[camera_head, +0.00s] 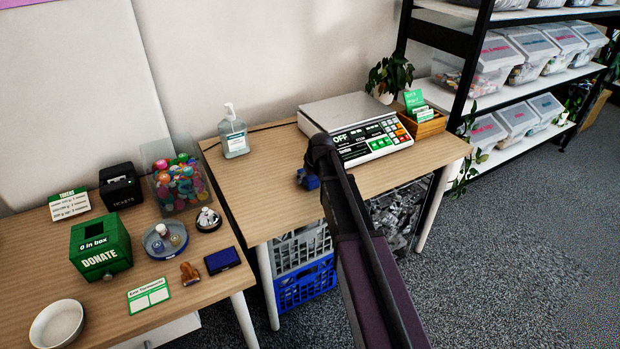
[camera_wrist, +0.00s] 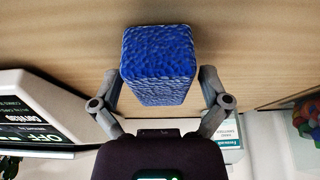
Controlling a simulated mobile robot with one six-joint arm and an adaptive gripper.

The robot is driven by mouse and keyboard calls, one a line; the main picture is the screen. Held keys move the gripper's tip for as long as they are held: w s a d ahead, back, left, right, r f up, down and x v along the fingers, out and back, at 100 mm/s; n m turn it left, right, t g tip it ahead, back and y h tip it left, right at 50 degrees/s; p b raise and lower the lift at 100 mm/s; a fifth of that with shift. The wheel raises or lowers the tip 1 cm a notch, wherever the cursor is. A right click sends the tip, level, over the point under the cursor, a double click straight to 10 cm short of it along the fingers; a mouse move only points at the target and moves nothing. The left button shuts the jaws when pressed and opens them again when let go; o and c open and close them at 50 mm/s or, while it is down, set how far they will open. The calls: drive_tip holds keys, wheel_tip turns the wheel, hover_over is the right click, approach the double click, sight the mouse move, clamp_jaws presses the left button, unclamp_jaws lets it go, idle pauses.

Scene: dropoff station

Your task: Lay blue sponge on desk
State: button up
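The blue sponge (camera_wrist: 160,60) is a rough-textured block between the two fingers of my gripper (camera_wrist: 159,78) in the wrist view. The fingers are closed against its two sides. In the head view the sponge (camera_head: 308,180) shows as a small blue shape just left of my gripper (camera_head: 318,162), over the wooden desk (camera_head: 262,190). It is close to the desk top; I cannot tell whether it touches. My arm hides part of the sponge and of the desk in the head view.
A scale (camera_head: 355,125) stands just behind my gripper, with a wooden card box (camera_head: 425,123) to its right. A sanitizer bottle (camera_head: 233,132) stands at the desk's back left. The desk's left front is clear. A second table (camera_head: 110,310) holds a green donation box (camera_head: 100,247).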

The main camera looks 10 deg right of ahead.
drive_tip(key=shift+r, duration=0.15)
idle(0.3)
drive_tip(key=p+v, duration=1.1)
drive_tip(key=v, duration=0.1)
idle(0.4)
idle(0.7)
drive_tip(key=s+a+f+m+g+h, duration=0.1)
drive_tip(key=s+m+g, duration=0.2)
drive_tip(key=s, duration=2.1)
drive_tip(key=shift+s+a+f+m+g, duration=0.2)
drive_tip(key=shift+s+m+g, duration=0.1)
drive_tip(key=shift+g, duration=0.4)
wheel_tip(320, 180, up, 5)
drive_tip(key=p, duration=0.5)
drive_tip(key=shift+r+p, duration=0.1)
drive_tip(key=shift+p, duration=0.2)
